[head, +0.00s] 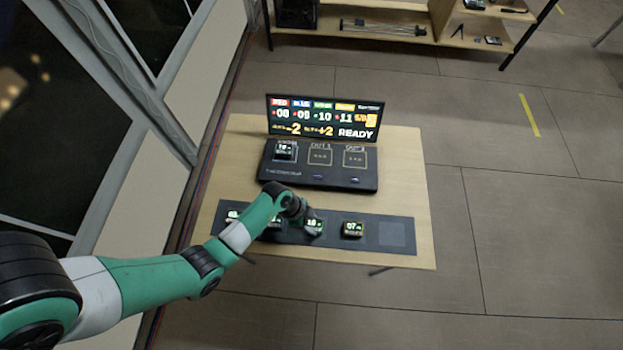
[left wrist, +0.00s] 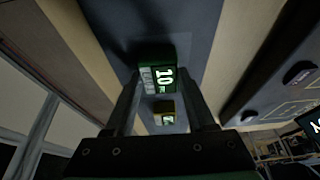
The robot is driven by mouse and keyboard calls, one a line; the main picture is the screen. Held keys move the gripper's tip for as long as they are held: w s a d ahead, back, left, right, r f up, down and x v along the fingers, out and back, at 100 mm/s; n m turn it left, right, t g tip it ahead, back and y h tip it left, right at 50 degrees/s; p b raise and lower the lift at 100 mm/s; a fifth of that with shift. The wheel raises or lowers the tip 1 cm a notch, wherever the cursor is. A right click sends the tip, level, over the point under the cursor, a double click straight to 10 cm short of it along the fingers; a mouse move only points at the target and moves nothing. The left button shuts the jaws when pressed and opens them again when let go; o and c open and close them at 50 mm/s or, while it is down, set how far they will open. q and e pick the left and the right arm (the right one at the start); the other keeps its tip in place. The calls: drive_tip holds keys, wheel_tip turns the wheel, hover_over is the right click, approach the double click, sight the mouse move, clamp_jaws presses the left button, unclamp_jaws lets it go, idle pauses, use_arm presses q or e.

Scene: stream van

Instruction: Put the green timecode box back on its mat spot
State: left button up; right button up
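The green timecode box (head: 314,224) showing 10 sits on the dark mat (head: 400,220), between the boxes on either side of it. In the left wrist view the green box (left wrist: 157,78) lies between the tips of my left gripper (left wrist: 163,85). The left fingers are apart, with a gap beside the box on the right; they look open around it. In the head view my left gripper (head: 304,221) is low over the mat at the box and partly hides it and its neighbour. My right gripper is not in view.
A yellow-edged box (head: 353,229) stands just right of the green one; a bare square marks the mat's right end. Behind is a dark console (head: 330,182) with a lit screen (head: 325,117) and a box (head: 285,151) in its left slot. The table's right side is clear.

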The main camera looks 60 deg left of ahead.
use_arm(q)
drive_tip(key=o, duration=0.4)
drive_tip(key=p+v, duration=0.5)
drive_tip(key=v, duration=0.7)
drive_tip(key=shift+r+p, duration=0.1)
drive_tip(key=shift+p, duration=0.25)
